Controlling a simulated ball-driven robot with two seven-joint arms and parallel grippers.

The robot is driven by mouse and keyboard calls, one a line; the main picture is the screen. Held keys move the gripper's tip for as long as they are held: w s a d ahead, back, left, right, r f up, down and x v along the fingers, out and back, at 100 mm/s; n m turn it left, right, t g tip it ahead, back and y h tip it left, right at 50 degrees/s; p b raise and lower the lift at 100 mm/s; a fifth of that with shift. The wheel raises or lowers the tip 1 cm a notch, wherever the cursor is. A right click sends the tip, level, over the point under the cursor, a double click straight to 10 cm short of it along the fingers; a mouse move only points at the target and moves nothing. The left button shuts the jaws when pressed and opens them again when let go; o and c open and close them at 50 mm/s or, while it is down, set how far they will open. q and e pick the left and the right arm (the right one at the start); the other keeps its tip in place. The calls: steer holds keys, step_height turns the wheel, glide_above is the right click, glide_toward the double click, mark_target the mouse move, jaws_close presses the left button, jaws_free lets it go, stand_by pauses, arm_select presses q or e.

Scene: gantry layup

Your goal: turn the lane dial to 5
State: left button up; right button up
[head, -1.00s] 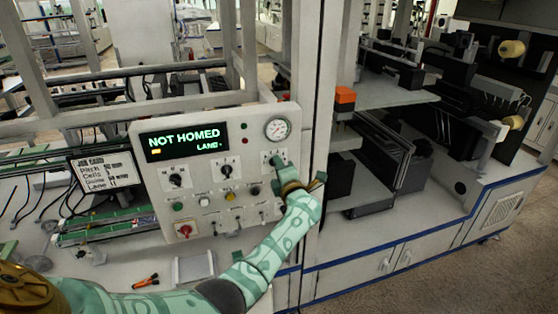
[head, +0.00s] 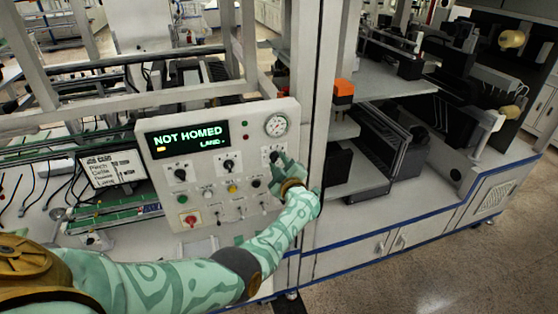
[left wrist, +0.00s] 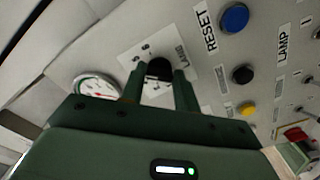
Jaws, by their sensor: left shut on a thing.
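The lane dial (head: 274,156) is a small black knob at the right of the control panel's upper row of dials, below the gauge. My left gripper (head: 279,161) covers part of it in the head view. In the left wrist view, the dial (left wrist: 159,67) sits between the two green fingers of my left gripper (left wrist: 159,78), which is shut on it, beside the LANE label (left wrist: 182,54). Which number it points at cannot be made out. The display (head: 187,139) reads NOT HOMED, with a dash after LANE. My right gripper is out of view.
The control panel (head: 160,213) also carries other dials, buttons, switches and a red knob (head: 191,219). The round gauge (head: 276,125) is just above the lane dial. A white card (head: 113,168) stands to the left. A frame post (head: 308,110) rises right of the panel.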

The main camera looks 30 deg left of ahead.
arm_select(q)
steer(key=shift+f+m+p, duration=0.15)
steer(key=shift+m+p, duration=0.15)
steer(key=shift+m, duration=0.7)
steer(key=shift+s, duration=0.1)
steer(key=o, duration=1)
steer(key=shift+d, duration=0.15)
steer(key=p+v, duration=0.1)
steer(key=v, duration=0.6)
steer(key=shift+s+d+p, duration=0.1)
steer(key=shift+p, duration=0.25)
